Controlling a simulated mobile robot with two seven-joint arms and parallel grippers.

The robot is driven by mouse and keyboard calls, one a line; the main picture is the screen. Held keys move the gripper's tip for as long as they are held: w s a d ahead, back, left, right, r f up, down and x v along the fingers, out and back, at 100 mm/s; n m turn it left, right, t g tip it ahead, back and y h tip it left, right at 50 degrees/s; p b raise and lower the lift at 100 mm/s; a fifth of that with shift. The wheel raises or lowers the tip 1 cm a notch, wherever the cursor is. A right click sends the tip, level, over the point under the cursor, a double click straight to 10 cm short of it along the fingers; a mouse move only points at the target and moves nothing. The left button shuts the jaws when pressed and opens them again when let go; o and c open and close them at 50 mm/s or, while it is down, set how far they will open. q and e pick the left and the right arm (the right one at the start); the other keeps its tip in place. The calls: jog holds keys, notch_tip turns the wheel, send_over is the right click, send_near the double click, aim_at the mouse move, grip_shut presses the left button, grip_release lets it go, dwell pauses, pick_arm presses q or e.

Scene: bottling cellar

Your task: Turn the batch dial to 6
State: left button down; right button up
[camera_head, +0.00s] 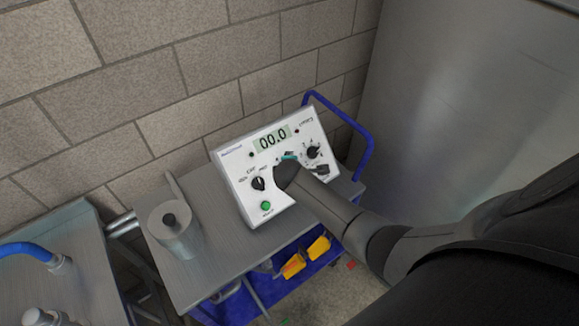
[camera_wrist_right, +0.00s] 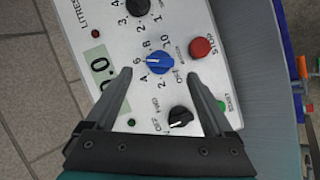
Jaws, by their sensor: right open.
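The batch dial is a blue knob (camera_wrist_right: 159,63) with a white pointer line, on the sloped white control panel (camera_wrist_right: 88,22). In the right wrist view the line points left, roughly at the 6; the small print is hard to read exactly. My right gripper (camera_wrist_right: 160,79) is open, its fingertips spread either side just short of the dial, and I see no contact. In the head view my right gripper (camera_head: 288,170) is over the middle of the panel (camera_head: 236,170) and hides the dial. The display (camera_head: 272,137) reads 00.0. My left gripper is out of view.
Black knobs sit on either side of the dial (camera_wrist_right: 180,117) (camera_wrist_right: 137,6), with a red stop button (camera_wrist_right: 200,47) and a green button (camera_wrist_right: 221,106) nearby. The panel stands on a grey cart (camera_head: 207,262) beside a roll (camera_head: 172,240), against a block wall.

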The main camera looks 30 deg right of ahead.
jog(key=v, duration=0.9)
jog(key=shift+s, duration=0.2)
jog(key=shift+a+r, duration=0.1)
jog(key=shift+r, duration=0.05)
